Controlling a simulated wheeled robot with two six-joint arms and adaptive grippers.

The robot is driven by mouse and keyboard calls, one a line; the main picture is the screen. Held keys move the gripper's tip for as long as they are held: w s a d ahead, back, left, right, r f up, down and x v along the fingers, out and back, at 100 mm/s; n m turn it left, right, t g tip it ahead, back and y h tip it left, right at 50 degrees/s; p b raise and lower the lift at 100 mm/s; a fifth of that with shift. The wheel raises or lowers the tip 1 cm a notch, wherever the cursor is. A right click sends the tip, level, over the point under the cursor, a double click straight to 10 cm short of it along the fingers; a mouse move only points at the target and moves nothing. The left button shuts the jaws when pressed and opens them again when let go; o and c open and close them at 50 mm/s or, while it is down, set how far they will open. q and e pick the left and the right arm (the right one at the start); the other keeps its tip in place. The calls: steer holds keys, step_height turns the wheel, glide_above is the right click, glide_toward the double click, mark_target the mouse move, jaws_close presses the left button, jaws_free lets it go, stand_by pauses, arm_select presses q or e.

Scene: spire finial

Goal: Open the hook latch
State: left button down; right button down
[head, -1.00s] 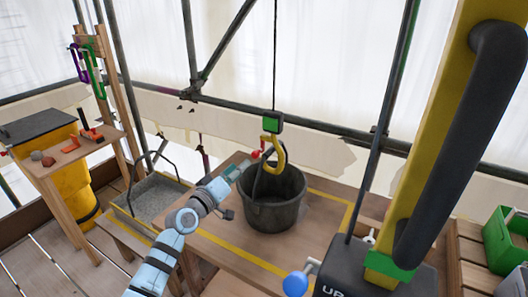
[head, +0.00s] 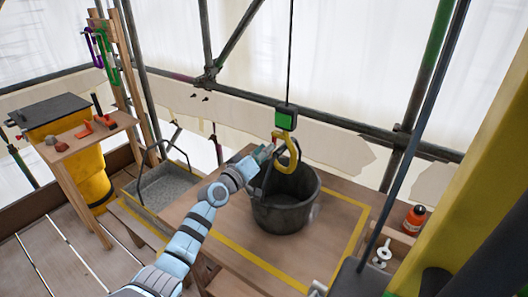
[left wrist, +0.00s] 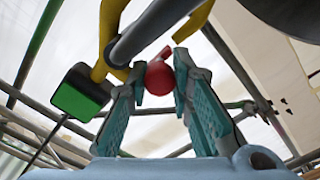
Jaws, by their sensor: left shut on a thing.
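The yellow hook (head: 292,153) hangs from a cable under a dark block with a green face (head: 286,118), above the black bucket (head: 285,212). In the left wrist view the hook (left wrist: 112,30) curves around a dark grey bar (left wrist: 155,28), which looks like the bucket's handle. A red ball knob (left wrist: 159,77) sits beside the hook, between my fingertips. My left gripper (head: 264,155) is shut on this knob, left of the hook. The latch arm behind the knob is mostly hidden, so its angle is unclear. My right gripper is out of view.
The bucket stands on a wooden platform with yellow edge lines (head: 240,251). A gravel tray (head: 165,188) and a tool shelf (head: 90,138) are at left. A dark post (head: 412,140) and an orange bottle (head: 414,219) are at right.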

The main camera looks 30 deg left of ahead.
arm_select(q)
steer(key=m+b, duration=0.2)
steer(key=shift+w+a+f+b, duration=0.1)
steer(key=shift+a+b, duration=0.3)
steer(key=shift+w+a+r+m+b, duration=0.1)
steer(key=shift+a+r+m+b, duration=0.55)
steer(key=shift+m+b, duration=1.6)
steer(key=shift+a+r+m+b, duration=0.25)
steer(key=shift+r+m+b, duration=0.65)
steer(key=shift+m, duration=2.7)
steer(key=shift+w+a+r+m+b, duration=0.1)
steer(key=shift+a+r+m+b, duration=0.35)
steer(key=shift+r+m+b, duration=1.65)
step_height(320, 180, down, 2)
steer(key=shift+f+m+p, duration=0.2)
steer(key=shift+m+p, duration=0.4)
steer(key=shift+m, duration=0.45)
steer(key=c, duration=1.4)
jaws_free()
steer(key=shift+s, duration=0.1)
